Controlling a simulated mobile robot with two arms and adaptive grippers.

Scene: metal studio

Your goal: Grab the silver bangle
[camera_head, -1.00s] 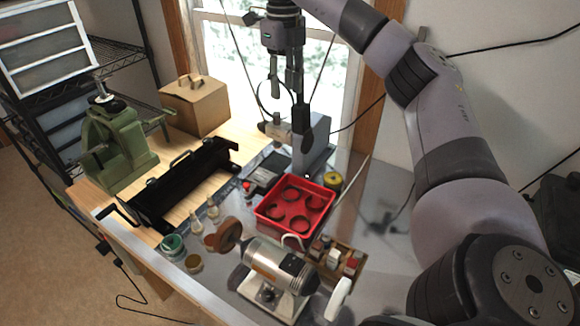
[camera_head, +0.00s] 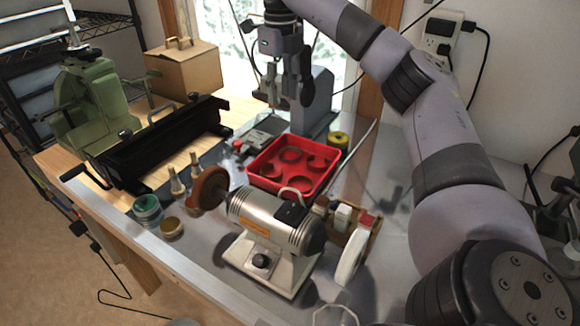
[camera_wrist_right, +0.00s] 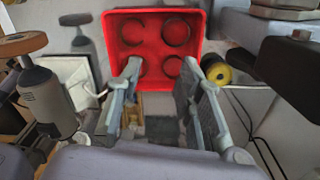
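My right gripper (camera_head: 288,98) hangs fingers down above the back of the bench in the head view. In the right wrist view its two fingers (camera_wrist_right: 160,68) are spread, with nothing held between them. A red tray (camera_head: 254,172) holds several dark or brownish rings and lies below and in front of the gripper; the tray also shows beyond the fingertips in the wrist view (camera_wrist_right: 157,46). A thin silvery loop (camera_head: 335,306), possibly the silver bangle, shows at the bottom edge of the head view, partly cut off. My left gripper is not in view.
A bench grinder (camera_head: 268,222) with a brown wheel stands in front of the tray. A yellow-topped spool (camera_head: 338,140) is right of the tray. Small jars (camera_head: 147,208) and a black bending machine (camera_head: 165,145) are at left.

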